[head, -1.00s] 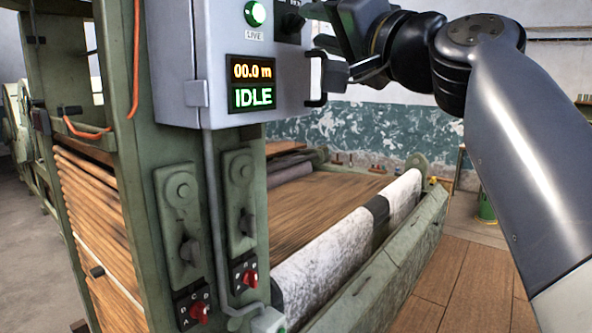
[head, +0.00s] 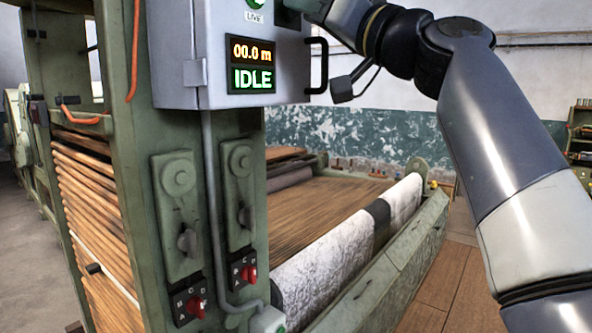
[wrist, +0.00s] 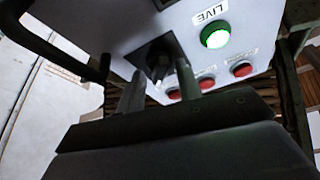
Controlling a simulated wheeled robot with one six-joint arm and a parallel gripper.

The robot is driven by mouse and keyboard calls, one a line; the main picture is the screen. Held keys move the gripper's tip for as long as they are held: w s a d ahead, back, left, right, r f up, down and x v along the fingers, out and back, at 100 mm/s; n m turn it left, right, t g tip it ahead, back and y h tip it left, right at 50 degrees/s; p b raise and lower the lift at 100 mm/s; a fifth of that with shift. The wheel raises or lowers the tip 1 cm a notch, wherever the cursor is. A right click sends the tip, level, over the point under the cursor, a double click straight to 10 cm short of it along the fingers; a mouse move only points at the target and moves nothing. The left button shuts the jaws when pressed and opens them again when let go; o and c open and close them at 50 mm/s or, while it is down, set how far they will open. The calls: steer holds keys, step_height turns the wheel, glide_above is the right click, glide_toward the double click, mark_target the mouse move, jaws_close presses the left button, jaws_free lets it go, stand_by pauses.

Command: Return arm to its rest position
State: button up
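My gripper shows in the wrist view (wrist: 160,82) with its two fingers apart and nothing held between them. A black knob (wrist: 155,58) on the grey control box (wrist: 110,25) appears in line with the gap, beyond the fingertips; I cannot tell how close they are. In the head view my arm (head: 500,130) comes from the right and reaches the upper right of the control box (head: 175,60). The fingers there are cut off by the top edge. The box display (head: 252,65) reads "00.0 m" and "IDLE".
A green lit lamp (wrist: 215,34) labelled LIVE and several red buttons (wrist: 242,69) sit beside the knob. A black handle (head: 317,65) sticks out at the box's right side. The green machine frame (head: 130,160) stands below, with a fabric roll (head: 320,255) to its right.

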steer(key=shift+w+d+r+n+g+y+p, duration=0.1)
steer(key=shift+n+g+y+p, duration=0.9)
steer(key=shift+n, duration=1.75)
steer(key=shift+w+d+r+n+g+y+p, duration=0.15)
steer(key=shift+n+g+p, duration=0.45)
steer(key=shift+n+g, duration=1.6)
steer(key=shift+w+d+n+g+y+p, duration=0.1)
steer(key=shift+n+g+y+p, duration=0.6)
steer(key=shift+n, duration=2.65)
steer(key=shift+s+a+f, duration=0.1)
steer(key=shift+f, duration=0.1)
